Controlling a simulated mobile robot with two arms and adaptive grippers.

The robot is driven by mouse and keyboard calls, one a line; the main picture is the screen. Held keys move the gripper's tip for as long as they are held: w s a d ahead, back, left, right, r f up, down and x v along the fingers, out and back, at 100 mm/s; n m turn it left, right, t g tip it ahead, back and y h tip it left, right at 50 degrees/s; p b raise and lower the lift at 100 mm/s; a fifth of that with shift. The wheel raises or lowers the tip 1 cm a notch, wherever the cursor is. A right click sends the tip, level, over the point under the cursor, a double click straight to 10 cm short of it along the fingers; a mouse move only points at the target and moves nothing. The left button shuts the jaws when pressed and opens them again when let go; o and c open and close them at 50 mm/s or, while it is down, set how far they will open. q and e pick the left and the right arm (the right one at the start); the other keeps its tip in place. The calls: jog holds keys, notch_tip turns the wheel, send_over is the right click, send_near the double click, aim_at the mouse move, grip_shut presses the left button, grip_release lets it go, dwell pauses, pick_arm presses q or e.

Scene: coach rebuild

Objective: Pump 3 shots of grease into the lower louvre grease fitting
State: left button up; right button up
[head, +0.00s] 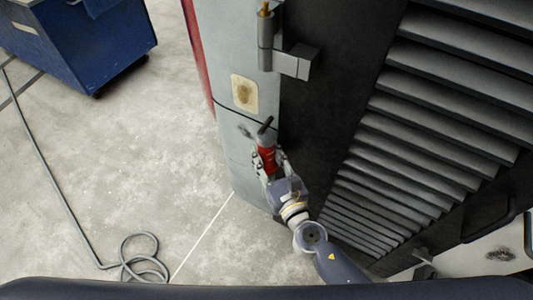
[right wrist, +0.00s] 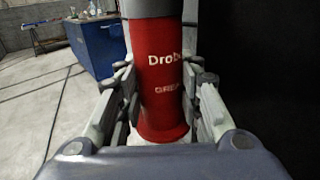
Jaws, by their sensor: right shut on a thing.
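My right gripper (head: 271,166) is shut on a red grease gun (head: 267,157) in front of the grey coach panel. In the right wrist view the gun's red barrel (right wrist: 160,80) stands upright between the two fingers, with pale lettering on it and a grey upper part. A dark handle or nozzle shows at the gun's top in the head view. A hinge-like fitting with a brass tip (head: 265,10) is higher on the panel. I cannot make out the lower grease fitting; the gun and hand may cover it. My left gripper is not in view.
Dark louvre slats (head: 440,130) fill the right side. A yellowed patch (head: 244,93) is on the grey panel (head: 236,150) above the gun. A blue cart (head: 75,40) stands at the upper left. A grey hose (head: 60,190) lies on otherwise clear floor.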

aim_at(267, 149)
jog(key=shift+w+r, duration=0.1)
jog(key=shift+r, duration=0.2)
notch_tip(267, 149, up, 5)
jog(key=p, duration=0.5)
jog(key=shift+a+f, duration=0.1)
dwell(0.3)
jog(key=shift+s+a, duration=0.1)
jog(key=shift+s, duration=0.2)
jog(key=s+a, duration=0.3)
jog(key=s, duration=0.3)
jog(key=shift+s+a+b, duration=0.2)
jog(key=shift+a+b, duration=0.1)
jog(key=shift+b, duration=0.15)
